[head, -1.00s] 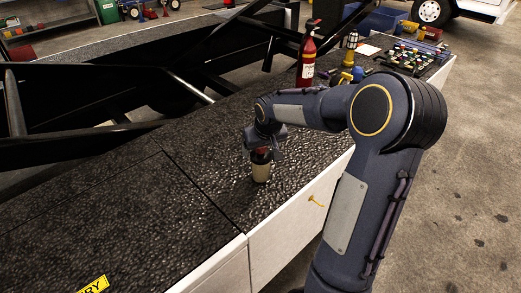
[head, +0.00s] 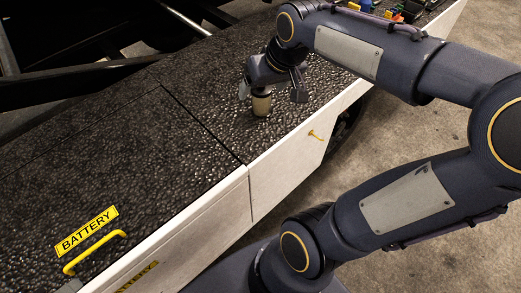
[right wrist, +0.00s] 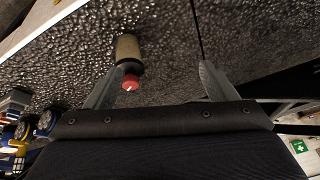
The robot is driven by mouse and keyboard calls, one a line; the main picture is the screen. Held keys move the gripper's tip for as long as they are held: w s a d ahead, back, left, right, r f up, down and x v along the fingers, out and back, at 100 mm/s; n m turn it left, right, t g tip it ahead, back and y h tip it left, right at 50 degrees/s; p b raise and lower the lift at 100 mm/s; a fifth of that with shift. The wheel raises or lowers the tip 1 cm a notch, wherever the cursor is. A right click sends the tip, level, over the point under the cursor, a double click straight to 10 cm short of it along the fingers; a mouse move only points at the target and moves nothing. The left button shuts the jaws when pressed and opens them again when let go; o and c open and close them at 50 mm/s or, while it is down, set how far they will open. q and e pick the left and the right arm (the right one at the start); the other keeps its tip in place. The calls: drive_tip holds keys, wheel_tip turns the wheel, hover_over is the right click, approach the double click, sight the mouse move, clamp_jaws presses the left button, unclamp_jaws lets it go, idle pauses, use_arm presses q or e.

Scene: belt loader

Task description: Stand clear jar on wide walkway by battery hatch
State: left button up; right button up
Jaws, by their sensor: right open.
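The right gripper (right wrist: 160,84) also shows open in the right wrist view. The battery hatch carries a yellow BATTERY label (head: 87,230) and a yellow handle (head: 95,252) at lower left. My left gripper is out of view.
A dark seam crosses the walkway between the jar and the hatch label. Black frame rails (head: 110,62) run behind the walkway. The walkway between jar and hatch is clear.

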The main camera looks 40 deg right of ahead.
drive_tip(key=s+a+f+n+y, duration=0.1)
drive_tip(key=s+a+f+y, duration=0.2)
drive_tip(key=s+a, duration=0.8)
wheel_tip(320, 180, down, 2)
drive_tip(key=shift+s+a+f+t, duration=0.2)
drive_tip(key=shift+s+a+t, duration=0.1)
drive_tip(key=shift+s, duration=0.85)
